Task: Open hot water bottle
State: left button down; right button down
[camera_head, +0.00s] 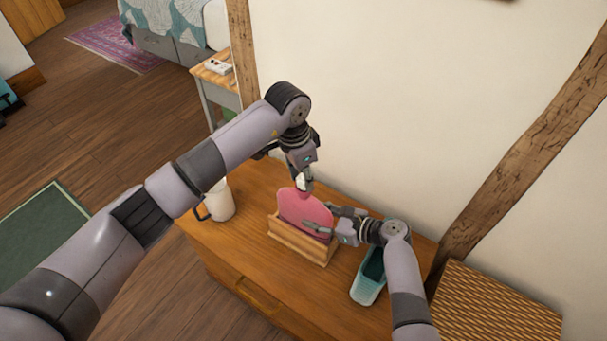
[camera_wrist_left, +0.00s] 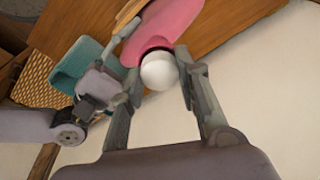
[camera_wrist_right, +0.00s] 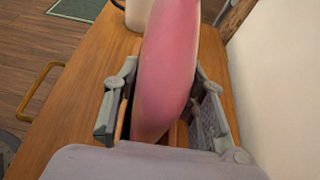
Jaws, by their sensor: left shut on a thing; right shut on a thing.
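The pink hot water bottle (camera_head: 302,212) stands upright in a wooden holder (camera_head: 290,240) on the wooden chest. It also shows in the left wrist view (camera_wrist_left: 165,25) and the right wrist view (camera_wrist_right: 167,70). A white round stopper (camera_wrist_left: 159,72) sits at its neck. My left gripper (camera_head: 304,184) comes down from above and is shut on the stopper, one finger on each side. My right gripper (camera_head: 325,220) is shut on the bottle's body from the right, with one finger on each broad face in the right wrist view (camera_wrist_right: 165,110). The bottle's lower end is hidden in the holder.
A white mug (camera_head: 219,201) with a dark handle stands on the chest left of the holder. A teal container (camera_head: 368,280) stands to the right, close to my right arm. The wall is close behind. A woven surface (camera_head: 495,305) lies at the lower right.

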dwell(0.3)
pick_arm(q)
jog(key=c, duration=1.2)
grip_release()
